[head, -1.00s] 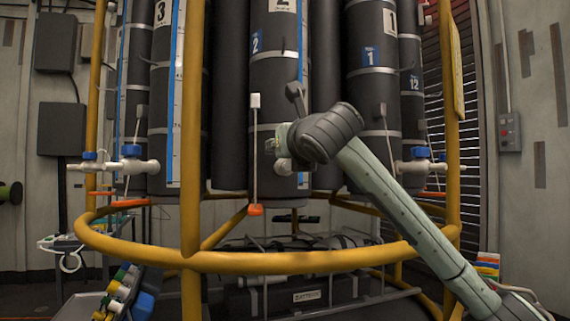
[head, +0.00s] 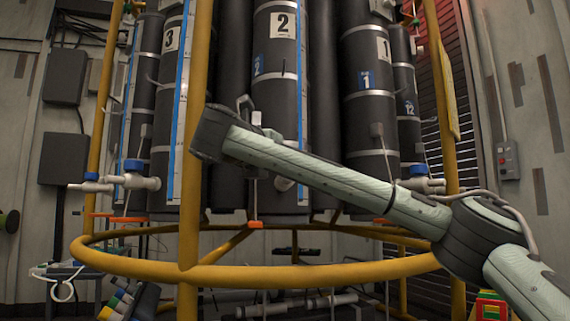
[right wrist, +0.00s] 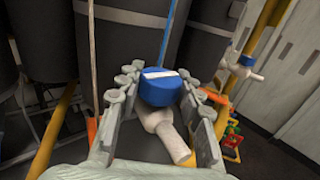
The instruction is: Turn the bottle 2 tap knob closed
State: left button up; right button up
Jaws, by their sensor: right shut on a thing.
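Bottle 2 (head: 281,110) is a tall dark cylinder with a white number plate in the middle of the rack. My left gripper is out of view.
A yellow hoop (head: 250,271) and yellow upright (head: 192,110) stand before the bottles. Bottle 3's tap (head: 134,174) is left, bottle 1's tap (head: 418,178) right. A thin white rod (right wrist: 93,60) stands left of my fingers.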

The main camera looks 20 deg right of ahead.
jog(key=shift+f+m+g+h, duration=0.1)
jog(key=shift+m+g+h, duration=0.4)
jog(key=shift+g+h, duration=0.2)
jog(key=o, duration=1.2)
jog(key=v, duration=1.2)
